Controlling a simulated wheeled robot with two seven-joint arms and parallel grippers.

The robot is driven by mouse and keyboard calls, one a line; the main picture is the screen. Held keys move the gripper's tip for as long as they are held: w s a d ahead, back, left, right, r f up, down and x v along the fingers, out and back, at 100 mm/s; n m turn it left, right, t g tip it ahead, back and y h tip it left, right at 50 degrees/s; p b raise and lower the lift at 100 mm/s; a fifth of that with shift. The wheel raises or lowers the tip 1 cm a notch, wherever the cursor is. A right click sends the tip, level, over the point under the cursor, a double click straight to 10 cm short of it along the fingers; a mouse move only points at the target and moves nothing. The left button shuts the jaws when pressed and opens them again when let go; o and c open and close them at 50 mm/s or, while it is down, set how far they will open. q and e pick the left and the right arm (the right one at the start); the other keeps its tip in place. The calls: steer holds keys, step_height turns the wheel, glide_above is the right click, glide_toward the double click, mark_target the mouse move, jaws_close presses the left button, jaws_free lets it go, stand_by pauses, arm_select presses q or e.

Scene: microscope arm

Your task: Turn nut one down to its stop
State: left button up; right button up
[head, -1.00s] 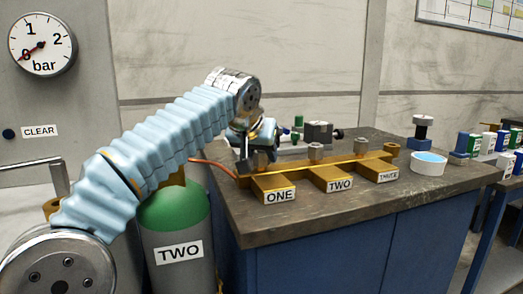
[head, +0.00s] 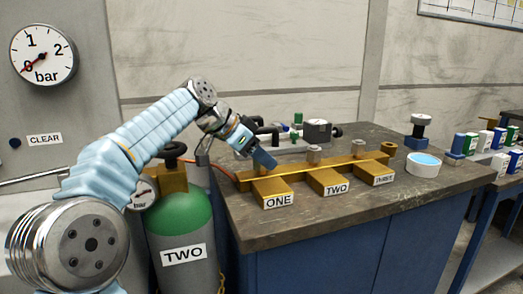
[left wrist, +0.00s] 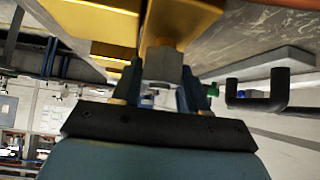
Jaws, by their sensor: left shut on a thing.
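The brass manifold (head: 330,170) lies on the bench with blocks labelled ONE (head: 278,200), TWO and THREE. My left gripper (head: 264,161) reaches down from the left, tilted, at the post of block ONE. In the head view its fingers hide nut one. In the left wrist view, a grey nut, nut one (left wrist: 164,66), sits between the two fingers of my left gripper (left wrist: 163,85), which is shut on it. My right gripper is not in view.
A green-topped gas cylinder (head: 182,222) marked TWO stands left of the bench (head: 340,210). A black-handled fitting (left wrist: 262,92) is near the gripper. A white dish (head: 424,168) sits at the bench's right. The front bench top is clear.

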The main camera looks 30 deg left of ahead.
arm_select(q)
steer(key=shift+m+h, duration=0.4)
steer(key=shift+m, duration=0.1)
steer(key=o, duration=1)
steer(key=shift+c, duration=0.2)
step_height(320, 180, up, 3)
steer(key=shift+p, duration=0.8)
steer(key=s+d+r, duration=0.7)
steer(key=s+r, duration=0.3)
steer(key=s, duration=0.2)
steer(key=shift+d, duration=0.15)
